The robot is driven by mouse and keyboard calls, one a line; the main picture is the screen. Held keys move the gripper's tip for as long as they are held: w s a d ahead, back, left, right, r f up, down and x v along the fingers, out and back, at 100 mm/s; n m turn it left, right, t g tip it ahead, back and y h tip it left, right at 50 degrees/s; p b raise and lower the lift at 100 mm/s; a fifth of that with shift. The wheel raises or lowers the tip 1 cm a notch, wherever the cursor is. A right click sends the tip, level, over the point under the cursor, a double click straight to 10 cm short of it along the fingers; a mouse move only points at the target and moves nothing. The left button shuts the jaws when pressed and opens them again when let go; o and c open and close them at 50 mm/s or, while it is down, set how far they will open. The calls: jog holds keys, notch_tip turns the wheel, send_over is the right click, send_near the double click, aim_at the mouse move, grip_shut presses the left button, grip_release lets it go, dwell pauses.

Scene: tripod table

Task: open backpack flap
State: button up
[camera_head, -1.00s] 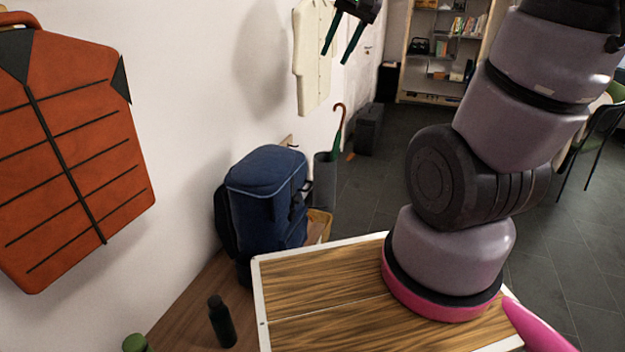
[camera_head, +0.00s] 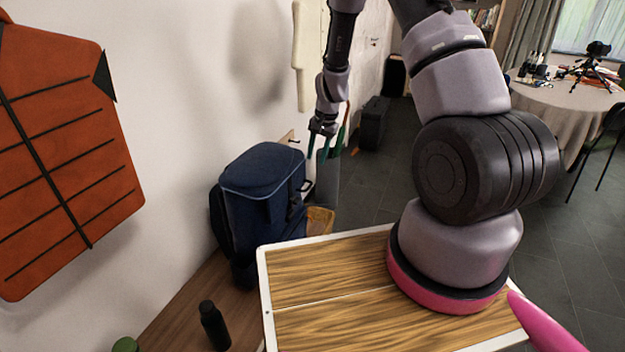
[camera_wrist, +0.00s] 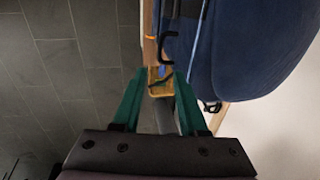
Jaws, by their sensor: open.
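The dark blue backpack (camera_head: 262,205) stands upright on a wooden bench against the wall in the head view. Its top flap (camera_head: 264,167) is closed over the top. In the wrist view the blue backpack (camera_wrist: 250,50) fills the upper right, with a black hook-like part (camera_wrist: 168,47) along its edge. My gripper (camera_head: 317,155) has green fingers, open and empty. In the head view it hangs just right of and behind the backpack's top. In the wrist view the open fingers (camera_wrist: 158,82) point toward the backpack's side, with no visible contact.
An umbrella stand (camera_head: 327,180) is behind my gripper. A yellow box (camera_head: 320,220) sits beside the backpack. A black bottle (camera_head: 213,325) stands on the bench (camera_head: 180,318).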

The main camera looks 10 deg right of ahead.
aim_at(310, 185)
jog(key=f, duration=0.3)
jog(key=w+a+f, duration=0.1)
jog(key=f, duration=0.7)
jog(key=shift+w+a, duration=0.2)
jog(key=shift+a, duration=0.1)
grip_shut()
dwell(0.9)
